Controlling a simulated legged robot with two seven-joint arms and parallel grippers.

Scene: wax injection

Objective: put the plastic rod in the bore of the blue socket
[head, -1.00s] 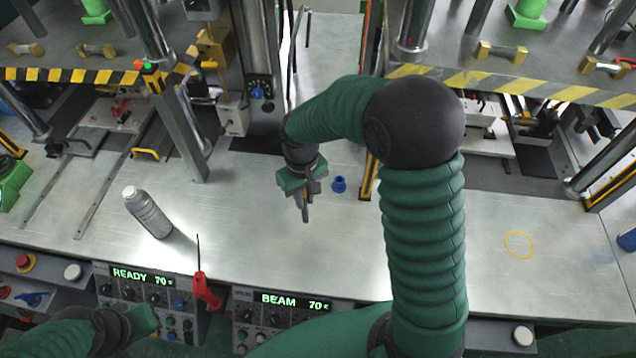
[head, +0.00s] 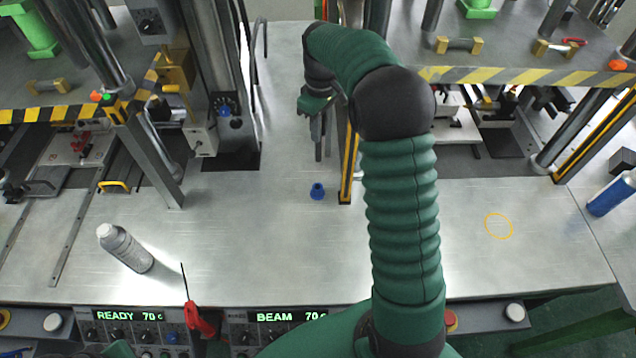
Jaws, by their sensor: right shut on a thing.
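The blue socket (head: 317,191) stands upright on the metal bench, left of the yellow-and-black post. My right gripper (head: 320,140) is in the head view just beyond the socket, pointing down, with its tips above the socket in the picture and apart from it. It is shut on a slender grey thing that I take to be the plastic rod; rod and fingers are hard to tell apart at this size. The socket's bore is too small to make out. Of my left arm only a green part shows at the bottom edge; its fingers are out of view.
A grey bottle (head: 125,248) and a red-handled tool (head: 198,318) are at the left front. A yellow-and-black post (head: 348,165) stands close right of the socket. A yellow ring mark (head: 499,226) lies on clear bench at right. A blue can (head: 611,194) is at far right.

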